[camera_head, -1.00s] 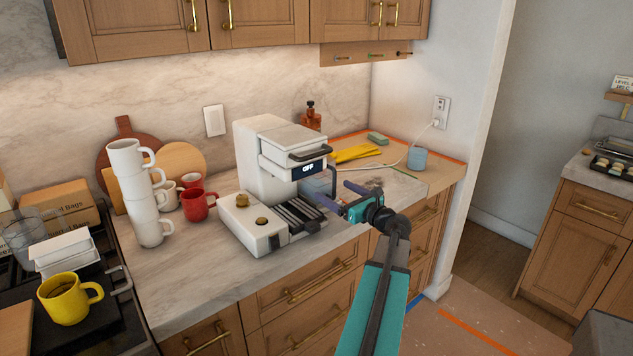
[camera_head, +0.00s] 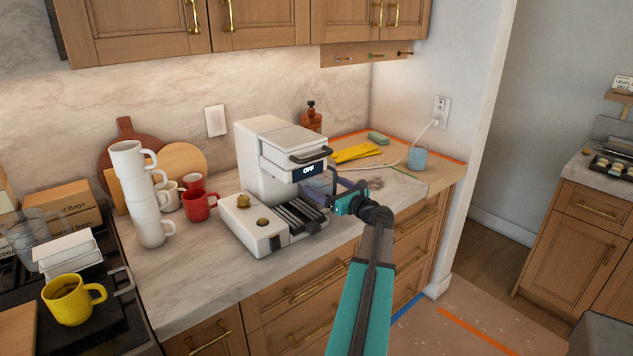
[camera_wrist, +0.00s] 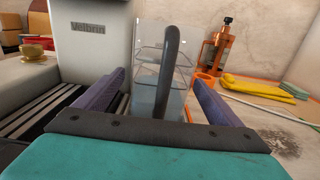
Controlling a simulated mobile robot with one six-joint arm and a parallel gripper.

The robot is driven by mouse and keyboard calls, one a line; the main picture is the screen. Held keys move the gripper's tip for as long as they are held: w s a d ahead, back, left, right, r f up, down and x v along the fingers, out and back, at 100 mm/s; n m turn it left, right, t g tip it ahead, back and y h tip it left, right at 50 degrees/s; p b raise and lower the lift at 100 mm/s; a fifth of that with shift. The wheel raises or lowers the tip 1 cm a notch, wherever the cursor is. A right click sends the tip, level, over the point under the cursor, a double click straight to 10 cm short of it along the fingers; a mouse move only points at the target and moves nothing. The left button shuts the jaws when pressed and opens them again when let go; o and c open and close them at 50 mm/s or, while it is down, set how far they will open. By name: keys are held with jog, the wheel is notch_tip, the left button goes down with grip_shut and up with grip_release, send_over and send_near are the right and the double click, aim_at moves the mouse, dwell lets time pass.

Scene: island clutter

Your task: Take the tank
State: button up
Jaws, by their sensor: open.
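The tank (camera_wrist: 148,62) is a clear, see-through box with a dark upright handle (camera_wrist: 168,75), standing against the right side of the white coffee machine (camera_head: 265,165). In the head view the tank (camera_head: 318,184) is partly hidden by my gripper and the machine. My gripper (camera_wrist: 160,82) is open, with one purple finger on each side of the tank's handle in the wrist view. I cannot tell whether a finger touches it. In the head view my gripper (camera_head: 330,193) is at the machine's right side. The tank's lower part is hidden behind my gripper.
A blue cup (camera_head: 418,158), yellow gloves (camera_head: 356,153) and a white cord lie on the counter to the right. Stacked white mugs (camera_head: 143,200) and a red mug (camera_head: 197,205) stand left of the machine.

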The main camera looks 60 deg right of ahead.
jog(key=shift+x, duration=1.2)
jog(key=shift+c, duration=0.4)
jog(key=c, duration=1.4)
jog(key=shift+c, duration=0.7)
jog(key=shift+r, duration=0.2)
jog(key=shift+r, duration=1.05)
jog(key=s+r+b, duration=0.2)
jog(key=s+b, duration=0.1)
jog(key=s, duration=1.3)
jog(key=shift+a+r, duration=0.25)
jog(key=shift+r, duration=0.1)
